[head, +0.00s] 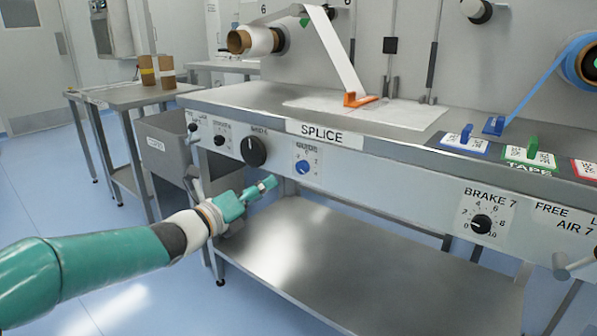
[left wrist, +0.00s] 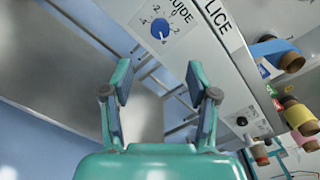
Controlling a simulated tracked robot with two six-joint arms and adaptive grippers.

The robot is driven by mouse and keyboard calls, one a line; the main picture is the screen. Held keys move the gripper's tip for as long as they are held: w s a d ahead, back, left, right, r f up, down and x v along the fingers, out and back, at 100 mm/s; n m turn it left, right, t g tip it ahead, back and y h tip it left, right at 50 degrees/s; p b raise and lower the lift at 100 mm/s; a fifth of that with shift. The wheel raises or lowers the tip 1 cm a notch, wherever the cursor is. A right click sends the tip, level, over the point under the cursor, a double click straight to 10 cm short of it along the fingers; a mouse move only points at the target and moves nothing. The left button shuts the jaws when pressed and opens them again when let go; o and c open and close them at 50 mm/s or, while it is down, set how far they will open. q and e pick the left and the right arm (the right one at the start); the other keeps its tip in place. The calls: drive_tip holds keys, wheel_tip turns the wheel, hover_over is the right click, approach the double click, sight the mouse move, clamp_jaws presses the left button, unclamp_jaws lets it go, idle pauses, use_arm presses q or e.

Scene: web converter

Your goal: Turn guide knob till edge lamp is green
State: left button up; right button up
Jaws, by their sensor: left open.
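The guide knob (head: 303,167) is a small blue knob on a white dial plate marked GUIDE, on the front panel under the SPLICE label. In the left wrist view the guide knob (left wrist: 160,28) shows ahead of the fingertips, with numbers around it and a white pointer mark. My left gripper (head: 270,183) is just left of and below the knob, in front of the panel. In the left wrist view my left gripper (left wrist: 158,78) is open, with nothing between its fingers and the knob beyond them. I cannot make out an edge lamp. My right gripper is not in view.
A larger black knob (head: 254,151) sits left of the guide knob. The brake knob (head: 481,224) is further right on the panel. A grey bin (head: 165,150) hangs at the table's left end. A lower steel shelf (head: 330,260) lies beneath the panel.

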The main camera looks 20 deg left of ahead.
sight(300, 169)
use_arm(q)
drive_tip(key=x, duration=1.3)
drive_tip(key=shift+w+f+p, duration=0.1)
drive_tip(key=shift+w+p, duration=0.15)
drive_tip(key=shift+p, duration=0.15)
clamp_jaws()
